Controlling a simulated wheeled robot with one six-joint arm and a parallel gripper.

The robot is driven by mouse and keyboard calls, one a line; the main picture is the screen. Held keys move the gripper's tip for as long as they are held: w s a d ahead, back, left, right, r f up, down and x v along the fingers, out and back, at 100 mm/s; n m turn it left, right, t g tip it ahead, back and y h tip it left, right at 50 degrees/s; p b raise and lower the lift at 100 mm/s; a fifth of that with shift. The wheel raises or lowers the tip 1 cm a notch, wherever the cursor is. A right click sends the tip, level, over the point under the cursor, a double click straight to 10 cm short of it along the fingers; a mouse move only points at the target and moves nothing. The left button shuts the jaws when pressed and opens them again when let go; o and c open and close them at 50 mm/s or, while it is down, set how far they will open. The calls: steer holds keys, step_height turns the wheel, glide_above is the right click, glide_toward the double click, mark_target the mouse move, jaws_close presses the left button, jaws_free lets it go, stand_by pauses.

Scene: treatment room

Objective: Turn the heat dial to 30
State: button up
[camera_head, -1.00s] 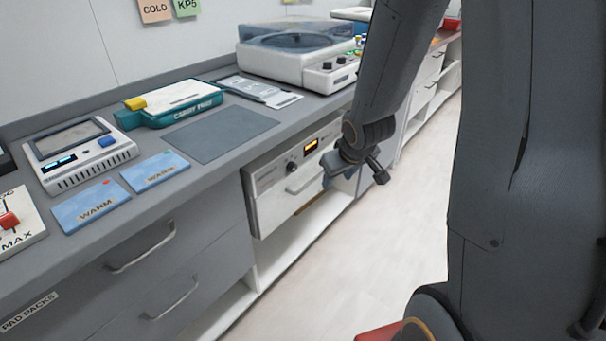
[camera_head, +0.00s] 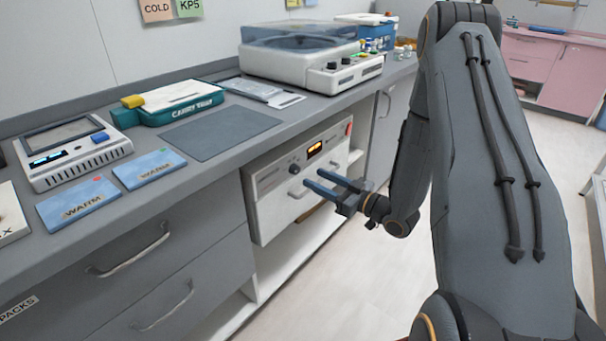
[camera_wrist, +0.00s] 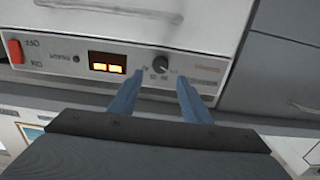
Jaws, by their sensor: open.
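The heat dial is a dark round knob (camera_head: 295,168) on the front panel of a white built-in unit (camera_head: 268,182) under the counter. In the wrist view the dial (camera_wrist: 161,61) sits to the right of a lit orange display (camera_wrist: 107,66), with small marks around it too blurred to read. My gripper (camera_head: 312,180) is open and empty, its two blue fingers pointing at the panel just below and right of the dial. In the wrist view the gripper (camera_wrist: 158,82) has its fingers on either side of the dial's lower area, apart from it as far as I can tell.
The unit has a drawer handle (camera_head: 299,192) below the dial and a red switch (camera_wrist: 16,51) at one end. The grey counter (camera_head: 222,133) above holds a teal tray, a lidded machine and blue pads. The floor (camera_head: 330,270) is clear.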

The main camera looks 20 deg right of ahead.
mark_target(298, 170)
steer(key=x, duration=0.6)
steer(key=shift+w+a, duration=0.1)
steer(key=shift+a, duration=0.05)
steer(key=c, duration=1)
